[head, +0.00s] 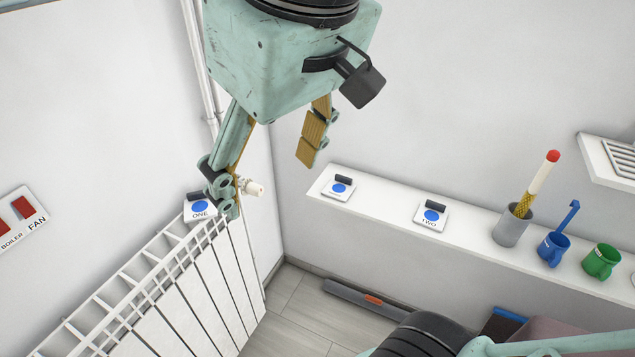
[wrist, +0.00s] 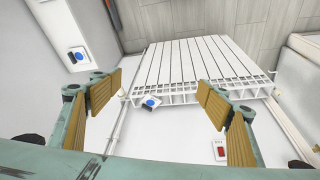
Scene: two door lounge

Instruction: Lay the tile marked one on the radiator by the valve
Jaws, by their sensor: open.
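The tile marked ONE (head: 200,209) is white with a blue disc and a dark grip block. It lies on top of the white radiator (head: 184,278), at the end by the pale valve (head: 253,188). In the wrist view the tile (wrist: 151,103) sits on the radiator (wrist: 190,62) between the fingers in the picture, touching neither. My gripper (head: 270,185) is open and empty. In the head view its left finger overlaps the tile's right edge and hides part of it. The wrist view also shows my gripper (wrist: 160,82) with its fingers wide apart.
A white ledge (head: 470,237) on the right holds the tile marked TWO (head: 432,215), another blue-disc tile (head: 339,188), a grey cup (head: 511,226), a blue mug (head: 553,247) and a green mug (head: 601,261). A switch panel (head: 22,214) is on the left wall. Pipes rise behind my gripper.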

